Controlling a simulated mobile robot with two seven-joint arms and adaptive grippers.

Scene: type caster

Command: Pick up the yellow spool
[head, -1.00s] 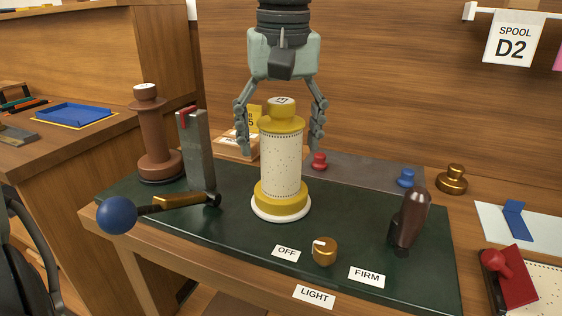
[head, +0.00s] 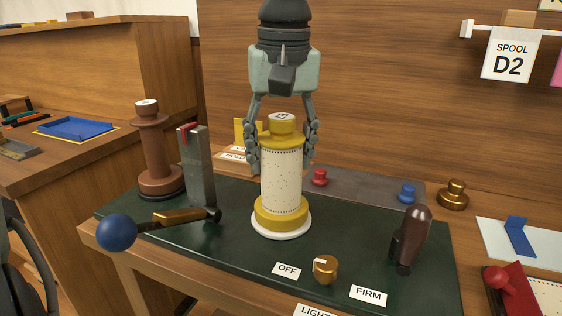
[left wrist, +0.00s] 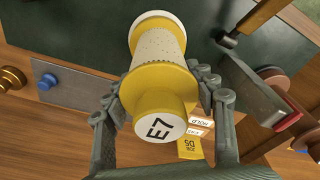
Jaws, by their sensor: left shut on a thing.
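The yellow spool (head: 282,180) stands upright on a white round base on the dark green bench top in the head view. It has yellow ends and a cream dotted middle. My left gripper (head: 282,158) comes down from above and its fingers are shut on either side of the spool's upper part. In the left wrist view the spool (left wrist: 160,60) lies between the fingers (left wrist: 165,95), and its white top reads E7. My right gripper is not in view.
A brown spool (head: 158,150) and a grey metal post (head: 197,170) stand to the left. A lever with a blue ball (head: 117,232) juts out front left. A brass knob (head: 325,269) and a dark brown handle (head: 411,238) stand to the right.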

